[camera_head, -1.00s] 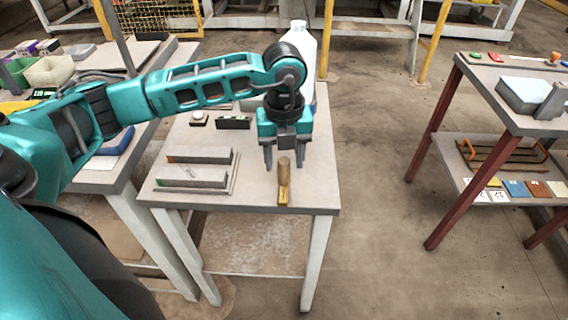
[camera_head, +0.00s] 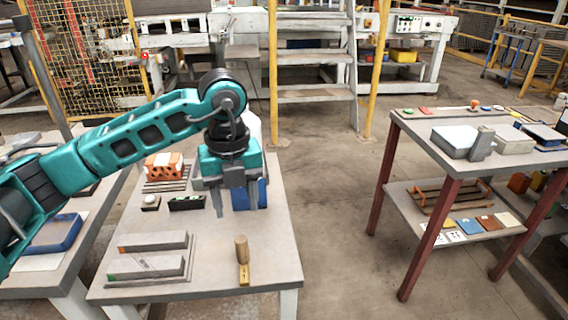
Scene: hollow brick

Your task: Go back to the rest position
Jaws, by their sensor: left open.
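My left gripper (camera_head: 233,203) is open and empty, pointing down above the middle of the workbench (camera_head: 210,275). It is above and behind a small wooden-handled tool (camera_head: 242,258) on the bench and apart from it. An orange hollow brick (camera_head: 164,166) stands at the back left of the bench. A blue object (camera_head: 262,192) is partly hidden behind the gripper. My right gripper is out of view.
Two grey bars (camera_head: 148,256) lie at the bench's left front. A red-legged table (camera_head: 452,172) with boxes and a lower shelf stands to the right. Bare floor (camera_head: 335,220) separates the two. Steps (camera_head: 312,60) and yellow posts are behind.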

